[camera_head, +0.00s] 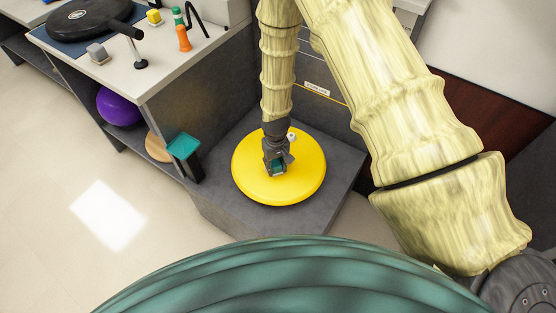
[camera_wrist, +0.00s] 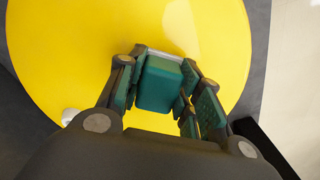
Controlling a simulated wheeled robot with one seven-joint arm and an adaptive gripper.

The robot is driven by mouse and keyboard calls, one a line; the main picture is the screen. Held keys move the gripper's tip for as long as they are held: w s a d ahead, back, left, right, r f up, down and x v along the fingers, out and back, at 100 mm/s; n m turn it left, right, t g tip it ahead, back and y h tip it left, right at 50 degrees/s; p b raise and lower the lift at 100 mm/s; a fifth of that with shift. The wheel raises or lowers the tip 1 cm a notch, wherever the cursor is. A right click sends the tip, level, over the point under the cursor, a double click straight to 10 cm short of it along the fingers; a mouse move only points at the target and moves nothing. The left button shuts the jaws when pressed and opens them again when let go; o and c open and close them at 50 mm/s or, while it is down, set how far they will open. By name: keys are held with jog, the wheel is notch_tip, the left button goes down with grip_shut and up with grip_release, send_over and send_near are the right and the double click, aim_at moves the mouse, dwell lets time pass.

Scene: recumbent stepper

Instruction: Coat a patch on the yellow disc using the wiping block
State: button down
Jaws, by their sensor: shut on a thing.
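The yellow disc (camera_head: 300,187) lies flat on a low grey platform. It fills much of the wrist view (camera_wrist: 60,50). A small white object (camera_head: 291,136) shows at the disc's far edge, and also in the wrist view (camera_wrist: 69,116). No coated patch is clearly visible.
A grey platform (camera_head: 225,205) surrounds the disc. To the left, a white counter (camera_head: 150,65) holds a black disc (camera_head: 88,17), an orange bottle (camera_head: 184,40) and small blocks. Below it are a purple ball (camera_head: 118,107) and a teal-topped black bin (camera_head: 184,148). Floor at left is clear.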

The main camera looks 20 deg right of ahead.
jog(key=shift+s, duration=0.1)
jog(key=shift+a, duration=0.1)
jog(key=shift+s+a+p, duration=0.3)
jog(key=shift+s+a, duration=0.45)
jog(key=shift+f, duration=0.1)
jog(key=shift+w+d, duration=0.1)
jog(key=shift+w+d, duration=0.95)
jog(key=shift+d, duration=0.05)
jog(key=shift+w+d, duration=0.1)
jog(key=shift+w+d+p, duration=0.35)
jog(key=shift+w+d, duration=0.35)
